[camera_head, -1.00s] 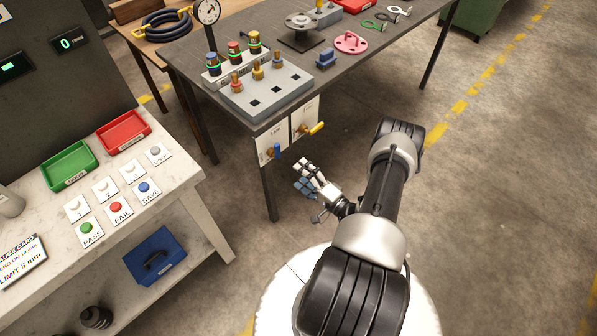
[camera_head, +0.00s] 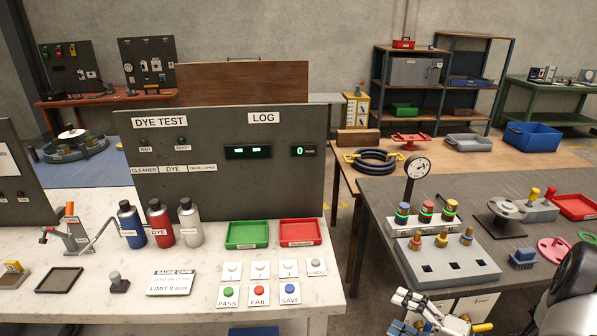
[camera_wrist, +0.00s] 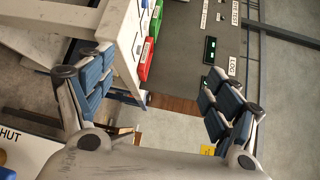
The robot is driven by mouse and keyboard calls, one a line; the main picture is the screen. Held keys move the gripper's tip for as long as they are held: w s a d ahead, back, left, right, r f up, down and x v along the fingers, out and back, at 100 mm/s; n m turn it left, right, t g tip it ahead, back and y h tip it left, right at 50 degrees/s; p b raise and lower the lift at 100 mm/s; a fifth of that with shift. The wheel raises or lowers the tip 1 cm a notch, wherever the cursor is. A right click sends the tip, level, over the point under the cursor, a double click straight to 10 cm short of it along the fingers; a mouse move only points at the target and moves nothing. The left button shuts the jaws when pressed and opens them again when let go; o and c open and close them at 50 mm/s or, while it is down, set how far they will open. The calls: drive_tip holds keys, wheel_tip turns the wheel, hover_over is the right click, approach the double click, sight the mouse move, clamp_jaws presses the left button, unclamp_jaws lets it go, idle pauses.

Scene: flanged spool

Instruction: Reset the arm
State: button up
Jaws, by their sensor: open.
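My gripper (camera_head: 425,314) shows at the bottom edge of the head view, in front of the dark table with the fittings block. In the wrist view its two blue-padded fingers (camera_wrist: 150,93) stand wide apart with nothing between them. Part of my black arm is at the lower right of the head view. Between and beyond the fingers, the wrist view shows the dye test panel (camera_wrist: 190,45), turned on its side, with the green tray (camera_wrist: 156,22) and the red tray (camera_wrist: 148,52).
The fittings block (camera_head: 440,262) and a dial gauge (camera_head: 417,168) stand on the dark table close to my gripper. The white bench (camera_head: 130,290) at left carries bottles, trays and buttons, including PASS (camera_head: 228,291). A flanged disc (camera_head: 507,209) stands further right.

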drive_tip(key=s+a+r+n+g+h, duration=0.4)
drive_tip(key=s+a+r+n+g, duration=0.3)
drive_tip(key=s+a+r+g, duration=0.6)
drive_tip(key=s+r+n+t+h, duration=0.1)
drive_tip(key=s+r+t+h, duration=0.6)
drive_tip(key=s+r+h, duration=0.1)
drive_tip(key=shift+s+d+n+h, duration=0.3)
drive_tip(key=shift+s+n, duration=0.1)
drive_tip(key=shift+s, duration=0.3)
